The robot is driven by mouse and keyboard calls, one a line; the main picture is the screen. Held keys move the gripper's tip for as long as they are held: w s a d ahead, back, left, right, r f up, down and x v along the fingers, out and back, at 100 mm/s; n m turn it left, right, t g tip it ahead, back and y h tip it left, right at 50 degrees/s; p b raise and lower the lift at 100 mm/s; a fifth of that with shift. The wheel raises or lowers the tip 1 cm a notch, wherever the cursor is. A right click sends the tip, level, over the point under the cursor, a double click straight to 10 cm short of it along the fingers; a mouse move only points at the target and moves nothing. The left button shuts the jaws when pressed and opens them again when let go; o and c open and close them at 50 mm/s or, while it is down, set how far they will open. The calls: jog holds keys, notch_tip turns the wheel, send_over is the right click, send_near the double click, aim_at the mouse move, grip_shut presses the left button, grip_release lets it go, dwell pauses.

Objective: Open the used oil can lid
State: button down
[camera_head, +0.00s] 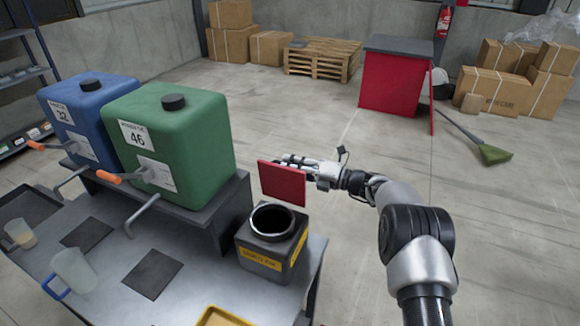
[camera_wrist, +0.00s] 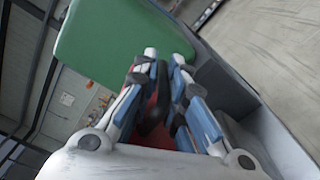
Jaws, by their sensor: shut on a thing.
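The square red lid (camera_head: 281,184) stands tilted up above the can's far side. I cannot tell whether its lower edge touches the can. My gripper (camera_head: 288,161) is behind the lid's upper edge, partly hidden by it. In the wrist view my fingers (camera_wrist: 164,68) are closed around a dark part by the red lid (camera_wrist: 137,118).
A green tank (camera_head: 185,120) and a blue tank (camera_head: 75,105) with taps stand on the raised shelf left of the can. Two jugs (camera_head: 75,270) (camera_head: 20,235) and a yellow tray (camera_head: 220,318) are on the bench. Open floor (camera_head: 480,240) lies to the right.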

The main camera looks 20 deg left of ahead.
jog(key=shift+w+d+f, duration=0.15)
jog(key=c, duration=1.8)
grip_release()
jog(key=shift+w+f, duration=0.15)
jog(key=shift+c, duration=0.2)
jog(key=shift+o, duration=0.8)
jog(key=shift+s, duration=0.2)
jog(key=shift+f, duration=0.1)
jog(key=shift+r, duration=0.2)
jog(key=s+d, duration=0.1)
jog(key=d, duration=1)
jog(key=shift+d, duration=0.4)
